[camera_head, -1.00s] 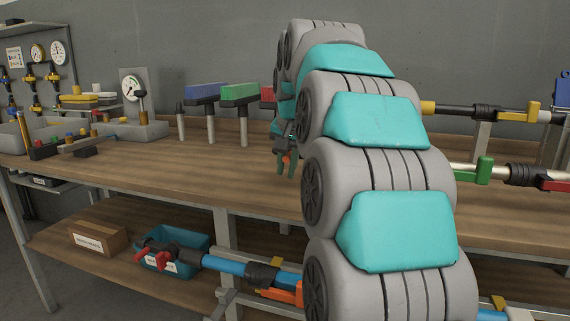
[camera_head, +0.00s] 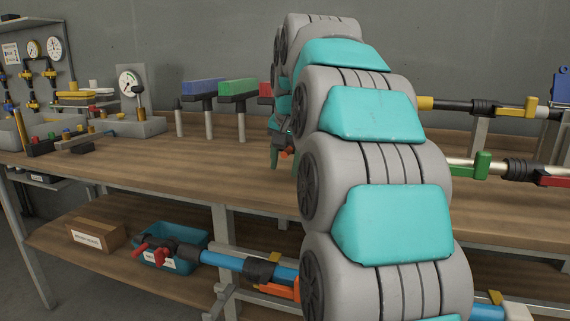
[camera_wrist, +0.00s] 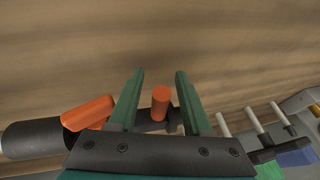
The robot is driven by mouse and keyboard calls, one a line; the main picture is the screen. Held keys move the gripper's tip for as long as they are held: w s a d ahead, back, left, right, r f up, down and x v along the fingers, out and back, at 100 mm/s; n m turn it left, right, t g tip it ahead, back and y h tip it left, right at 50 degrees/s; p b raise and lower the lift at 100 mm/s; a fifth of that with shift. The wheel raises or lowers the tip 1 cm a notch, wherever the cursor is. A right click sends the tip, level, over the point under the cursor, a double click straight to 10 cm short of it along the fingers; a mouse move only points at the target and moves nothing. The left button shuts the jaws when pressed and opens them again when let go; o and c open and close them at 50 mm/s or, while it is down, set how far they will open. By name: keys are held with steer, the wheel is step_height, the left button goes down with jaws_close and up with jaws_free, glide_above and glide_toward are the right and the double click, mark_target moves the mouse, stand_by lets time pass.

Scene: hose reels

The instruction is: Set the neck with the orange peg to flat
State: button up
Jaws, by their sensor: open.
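In the wrist view, my gripper (camera_wrist: 160,74) is open, its two green fingers spread. An upright orange peg (camera_wrist: 160,103) shows between them, nearer the palm than the fingertips. I see clear space on both sides of it. The dark neck (camera_wrist: 148,126) that bears it shows just below and is mostly hidden by my palm. A second orange piece (camera_wrist: 88,113), thicker, lies at the left beside a black cylinder (camera_wrist: 32,139). In the head view, my gripper (camera_head: 279,157) is mostly hidden behind my arm, with a speck of orange next to it.
T-handled tools with blue (camera_head: 204,87) and green (camera_head: 239,87) heads stand at the back. A pipe with a yellow lever (camera_head: 520,110) and one with a green lever (camera_head: 475,168) lie right.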

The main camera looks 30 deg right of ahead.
mark_target(287, 150)
steer(key=shift+v, duration=3.9)
